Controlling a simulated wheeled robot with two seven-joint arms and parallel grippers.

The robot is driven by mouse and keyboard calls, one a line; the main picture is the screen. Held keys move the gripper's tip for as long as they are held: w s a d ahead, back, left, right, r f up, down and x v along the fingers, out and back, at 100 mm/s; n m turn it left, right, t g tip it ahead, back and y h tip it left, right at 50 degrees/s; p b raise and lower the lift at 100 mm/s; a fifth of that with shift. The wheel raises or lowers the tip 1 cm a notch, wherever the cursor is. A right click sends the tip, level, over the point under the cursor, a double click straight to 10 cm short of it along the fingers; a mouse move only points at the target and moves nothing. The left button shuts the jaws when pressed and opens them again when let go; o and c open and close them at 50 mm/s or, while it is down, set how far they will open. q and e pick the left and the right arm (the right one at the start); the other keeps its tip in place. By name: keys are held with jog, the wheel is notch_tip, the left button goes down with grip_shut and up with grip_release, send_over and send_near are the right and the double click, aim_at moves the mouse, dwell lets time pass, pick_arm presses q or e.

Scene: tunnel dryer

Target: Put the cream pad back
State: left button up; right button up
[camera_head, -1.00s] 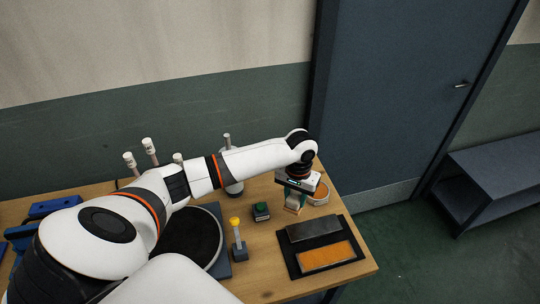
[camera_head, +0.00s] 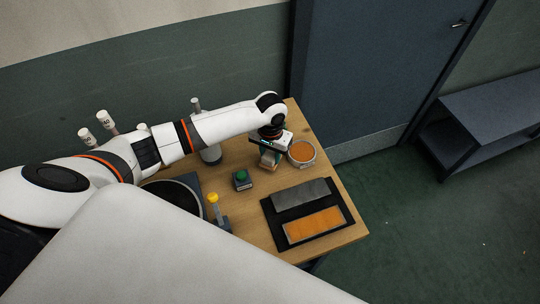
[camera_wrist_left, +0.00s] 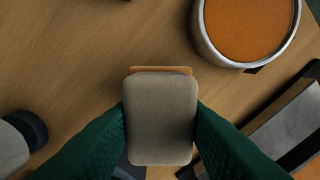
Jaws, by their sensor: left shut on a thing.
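The cream pad (camera_wrist_left: 160,118) is a rounded grey-beige block between the two green fingers of my left gripper (camera_wrist_left: 160,135) in the left wrist view. An orange-brown edge shows just beyond it, under or behind the pad. In the head view my left gripper (camera_head: 268,158) points down over the wooden table, just left of the round dish. The pad shows there only small, and I cannot tell whether it touches the table. My right gripper is not in view.
A round metal dish (camera_head: 302,161) with orange filling stands beside the gripper. A green button box (camera_head: 242,180) and a yellow-knobbed lever (camera_head: 214,205) stand nearer. Bare wood lies between.

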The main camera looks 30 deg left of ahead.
aim_at(270, 153)
pick_arm(q)
notch_tip(270, 153, down, 2)
jog(key=shift+f, duration=0.25)
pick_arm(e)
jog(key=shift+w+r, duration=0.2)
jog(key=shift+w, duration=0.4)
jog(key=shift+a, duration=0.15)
pick_arm(q)
jog(key=o, duration=0.9)
jog(key=shift+f, duration=0.1)
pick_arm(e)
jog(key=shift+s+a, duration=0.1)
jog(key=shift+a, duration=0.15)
pick_arm(q)
notch_tip(270, 153, up, 12)
jog(key=shift+r+b, duration=0.2)
jog(key=shift+b, duration=0.5)
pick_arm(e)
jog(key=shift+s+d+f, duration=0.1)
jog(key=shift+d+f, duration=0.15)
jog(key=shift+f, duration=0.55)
pick_arm(q)
jog(key=shift+f, duration=0.1)
